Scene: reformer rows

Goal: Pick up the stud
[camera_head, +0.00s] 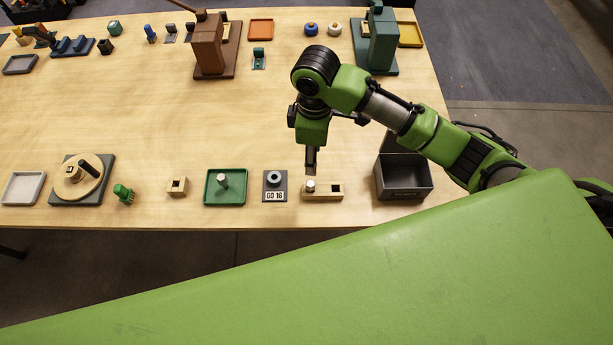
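A small silver stud-like cylinder (310,186) stands upright at the left end of a pale wooden block (335,186) near the table's front edge. Another small silver cylinder (222,181) stands in the green tray (209,199) further left. My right gripper (311,168) points down just above and behind the wooden block, close to the cylinder there. Its fingers show edge-on and small, so I cannot tell whether they are open or touch the cylinder. My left gripper is not in view.
A dark open bin (404,189) stands to the right. A small wooden block (178,187) and a green brush-like piece (123,193) lie left. The table's middle (150,120) is clear.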

